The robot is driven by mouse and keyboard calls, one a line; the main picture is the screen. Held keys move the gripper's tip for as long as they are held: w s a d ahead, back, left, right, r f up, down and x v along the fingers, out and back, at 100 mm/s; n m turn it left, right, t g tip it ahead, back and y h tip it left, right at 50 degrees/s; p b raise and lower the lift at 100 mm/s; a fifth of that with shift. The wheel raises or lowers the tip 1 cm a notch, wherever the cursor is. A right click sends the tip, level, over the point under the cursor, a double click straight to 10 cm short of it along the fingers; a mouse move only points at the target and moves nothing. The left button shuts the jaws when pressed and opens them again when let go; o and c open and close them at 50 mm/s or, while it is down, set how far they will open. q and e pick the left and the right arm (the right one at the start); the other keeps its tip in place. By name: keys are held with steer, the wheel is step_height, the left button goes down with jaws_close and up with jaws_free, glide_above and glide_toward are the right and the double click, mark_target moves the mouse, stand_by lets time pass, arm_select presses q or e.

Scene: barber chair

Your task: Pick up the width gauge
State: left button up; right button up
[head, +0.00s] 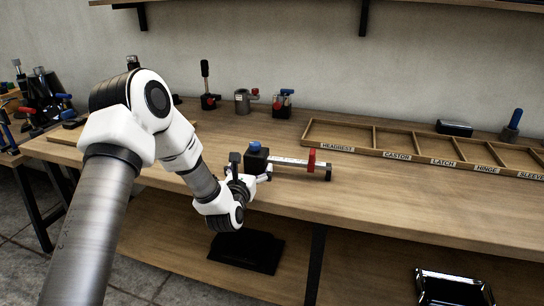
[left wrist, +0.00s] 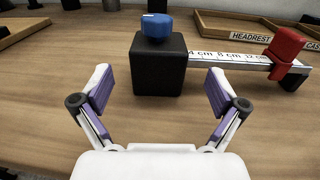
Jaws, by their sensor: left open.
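The width gauge stands on the wooden workbench near its front edge. It has a black block (head: 257,161) with a blue knob on top, a ruler bar marked in cm running right, and a red slider (head: 311,160) towards a black end piece. In the left wrist view the black block (left wrist: 160,66) is centred just ahead, with the red slider (left wrist: 286,50) at the right. My left gripper (left wrist: 160,90) is open, its two fingers spread on either side of the block's near face. The gripper also shows in the head view (head: 250,174), partly overlapping the block. My right gripper is out of view.
A labelled wooden compartment tray (head: 425,158) lies at the back right. Several small tools and fixtures (head: 243,101) stand along the back. A black item (head: 246,250) lies on the lower shelf, and a dark glossy tray (head: 452,289) is at lower right. Bench right of the gauge is clear.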

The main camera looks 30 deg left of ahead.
mark_target(257, 150)
arm_select(q)
steer(key=shift+w+a+r, duration=0.1)
steer(key=shift+w+r, duration=0.2)
steer(key=shift+w, duration=0.1)
steer(key=shift+w+r, duration=0.25)
steer(key=p+x, duration=0.1)
steer(key=x, duration=0.4)
steer(key=shift+w+a, duration=0.3)
steer(key=shift+w, duration=0.05)
steer(key=shift+s+r, duration=0.1)
steer(key=shift+c, duration=0.4)
steer(key=c, duration=1.6)
jaws_close()
steer(key=shift+r, duration=0.1)
